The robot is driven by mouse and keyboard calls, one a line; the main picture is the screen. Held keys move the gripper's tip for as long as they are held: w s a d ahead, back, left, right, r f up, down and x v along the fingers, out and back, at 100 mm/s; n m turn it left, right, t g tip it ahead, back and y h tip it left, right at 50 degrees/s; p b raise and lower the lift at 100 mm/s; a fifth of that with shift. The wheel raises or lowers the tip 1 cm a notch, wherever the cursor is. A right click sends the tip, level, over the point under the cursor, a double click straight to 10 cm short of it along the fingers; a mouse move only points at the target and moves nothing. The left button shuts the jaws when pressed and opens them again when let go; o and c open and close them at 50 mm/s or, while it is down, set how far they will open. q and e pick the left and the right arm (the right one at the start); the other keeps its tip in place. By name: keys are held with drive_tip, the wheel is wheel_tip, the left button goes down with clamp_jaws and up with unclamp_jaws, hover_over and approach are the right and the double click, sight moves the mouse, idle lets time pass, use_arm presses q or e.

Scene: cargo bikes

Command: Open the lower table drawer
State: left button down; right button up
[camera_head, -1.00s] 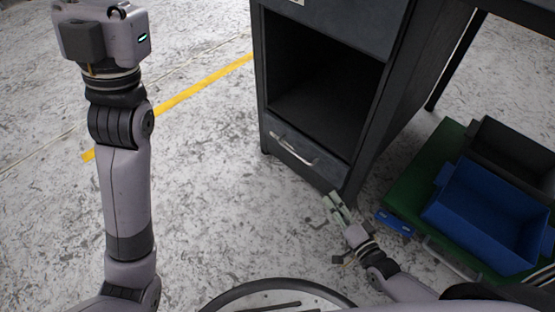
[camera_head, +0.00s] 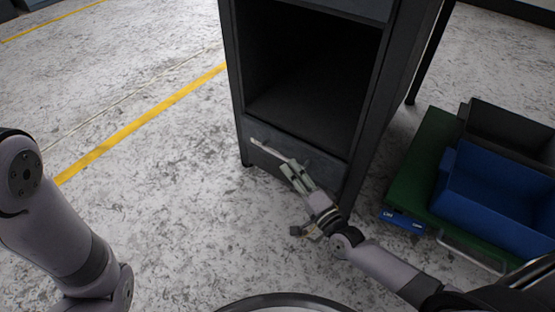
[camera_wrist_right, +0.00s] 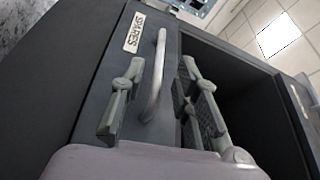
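The lower table drawer (camera_head: 325,170) is a dark grey front under the open compartment, and it looks flush with the cabinet. Its pale bar handle (camera_head: 268,149) is partly hidden by my right gripper (camera_head: 298,177). In the right wrist view, my right gripper (camera_wrist_right: 160,105) is open, one finger on each side of the handle (camera_wrist_right: 158,75), with gaps to both fingers. A "SPARES" label (camera_wrist_right: 133,32) is on the drawer front beside the handle. Only links of my left arm show; its gripper is out of view.
The cabinet's open compartment (camera_head: 310,80) is empty. To the right, a green cart (camera_head: 415,175) carries a blue bin (camera_head: 495,195) and a dark bin (camera_head: 510,130), close to my right arm. Floor (camera_head: 180,190) to the left is clear, with a yellow line (camera_head: 150,120).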

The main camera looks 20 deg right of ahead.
sight(278, 154)
drive_tip(key=shift+b+x, duration=1.2)
drive_tip(key=shift+x, duration=2.65)
drive_tip(key=shift+c, duration=0.3)
clamp_jaws()
